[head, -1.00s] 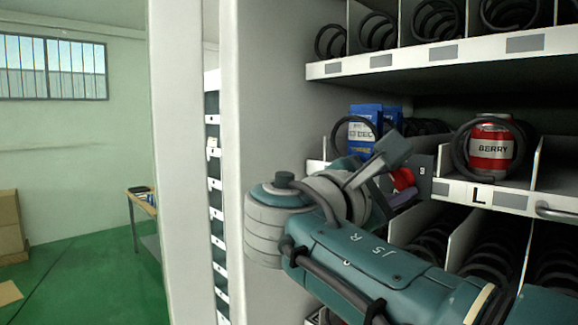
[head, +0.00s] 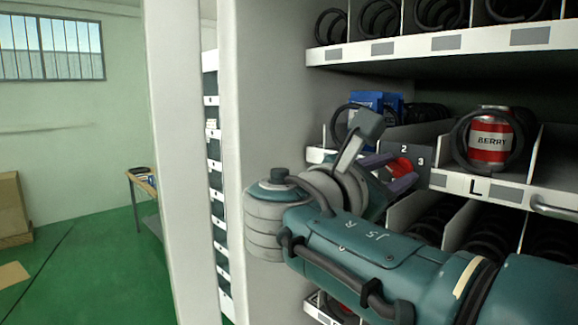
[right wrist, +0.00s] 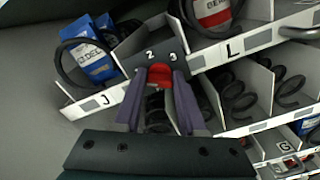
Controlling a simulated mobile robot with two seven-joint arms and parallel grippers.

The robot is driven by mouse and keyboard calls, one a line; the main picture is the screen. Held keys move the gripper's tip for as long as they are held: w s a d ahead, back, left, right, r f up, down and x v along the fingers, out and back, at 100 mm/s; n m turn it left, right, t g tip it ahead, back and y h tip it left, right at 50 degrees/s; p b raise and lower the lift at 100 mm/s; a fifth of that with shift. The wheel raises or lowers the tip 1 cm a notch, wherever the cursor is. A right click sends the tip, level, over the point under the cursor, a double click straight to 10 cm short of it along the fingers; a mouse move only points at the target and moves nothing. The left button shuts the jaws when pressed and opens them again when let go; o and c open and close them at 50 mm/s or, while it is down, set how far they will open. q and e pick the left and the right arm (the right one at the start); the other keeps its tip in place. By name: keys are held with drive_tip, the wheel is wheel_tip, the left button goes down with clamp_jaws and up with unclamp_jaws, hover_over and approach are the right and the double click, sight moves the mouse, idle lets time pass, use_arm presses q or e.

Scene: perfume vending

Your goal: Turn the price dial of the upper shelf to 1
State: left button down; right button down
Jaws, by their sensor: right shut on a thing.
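The red price dial (head: 401,167) is on a dark plate (head: 413,146) at the front of the shelf. In the head view the plate shows the digits 2 and 3. No 1 can be seen on it, and part of the plate is hidden behind my arm. My right gripper (right wrist: 158,82) is shut on the dial (right wrist: 160,75), with one purple finger on each side of it. In the right wrist view the 2 and 3 stand just above the dial. Its exact setting cannot be told. My left gripper is not in view.
A red BERRY can (head: 490,139) in a black coil sits right of the dial, above label L. Blue packs (head: 376,103) sit behind a coil on the left, above label J (right wrist: 107,100). A shelf with coils is above. The grey cabinet wall (head: 275,90) is left.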

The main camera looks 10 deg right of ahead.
drive_tip(key=shift+d+f, duration=0.1)
drive_tip(key=shift+f, duration=0.05)
drive_tip(key=shift+c, duration=2.4)
unclamp_jaws()
drive_tip(key=b+v, duration=0.4)
drive_tip(key=v, duration=0.6)
drive_tip(key=shift+b, duration=0.35)
